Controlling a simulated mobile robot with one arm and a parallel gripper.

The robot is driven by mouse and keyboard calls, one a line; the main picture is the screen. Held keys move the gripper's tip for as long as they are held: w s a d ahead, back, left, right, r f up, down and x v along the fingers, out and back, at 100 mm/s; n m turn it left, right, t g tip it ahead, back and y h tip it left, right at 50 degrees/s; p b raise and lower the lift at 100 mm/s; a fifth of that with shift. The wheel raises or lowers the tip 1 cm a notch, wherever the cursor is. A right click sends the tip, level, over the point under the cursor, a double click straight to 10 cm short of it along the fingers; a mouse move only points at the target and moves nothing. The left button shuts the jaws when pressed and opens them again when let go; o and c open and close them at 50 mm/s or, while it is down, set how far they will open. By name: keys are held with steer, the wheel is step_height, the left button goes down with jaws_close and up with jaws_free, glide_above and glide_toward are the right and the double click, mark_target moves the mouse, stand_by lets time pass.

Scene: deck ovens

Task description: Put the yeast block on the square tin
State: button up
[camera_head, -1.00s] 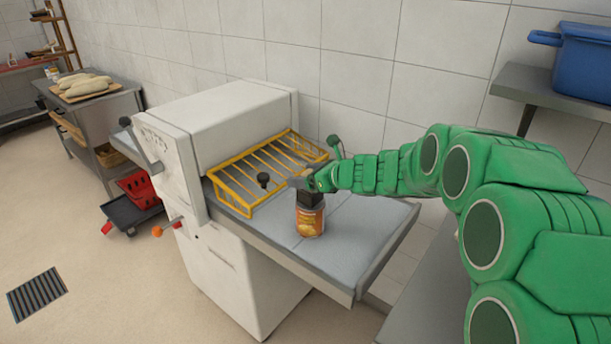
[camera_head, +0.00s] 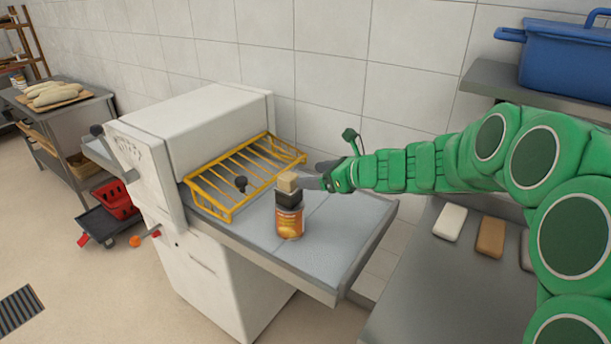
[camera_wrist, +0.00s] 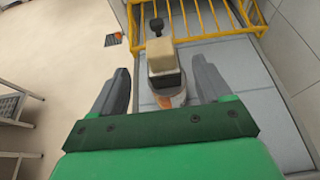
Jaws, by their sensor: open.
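The yeast block (camera_head: 288,181), a small tan block, rests on a dark square piece, which I take as the square tin (camera_head: 289,199). That stands on an orange-labelled can (camera_head: 290,223) on the grey bed of the white machine. My gripper (camera_head: 312,180) is open just right of the block, at about its height. In the wrist view the block (camera_wrist: 163,55) sits ahead, between the lines of the two spread fingers (camera_wrist: 160,66), with a gap on each side. The dark tin (camera_wrist: 168,80) shows beneath it.
On the grey worktop (camera_head: 420,290) at right lie a white block (camera_head: 450,222) and a brown block (camera_head: 491,238). A blue crate (camera_head: 565,65) sits on a shelf. The bed's front is clear.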

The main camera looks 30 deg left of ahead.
steer(key=shift+d+r, duration=0.15)
steer(key=shift+d, duration=0.2)
steer(key=s+d+f+n+h, duration=0.1)
steer(key=s+d+n+h, duration=0.3)
steer(key=s+d, duration=0.7)
steer(key=s+d+n+g+h, duration=0.1)
steer(key=s+d+n+h, duration=0.4)
steer(key=d, duration=1.8)
steer(key=s+d+f+n+h, duration=0.1)
steer(key=s+d+n+h, duration=0.3)
steer(key=s+d+n, duration=0.5)
steer(key=s+d, duration=0.8)
steer(key=shift+d+f+g+h, duration=0.2)
steer(key=shift+f+g+h, duration=0.1)
steer(key=shift+g, duration=0.1)
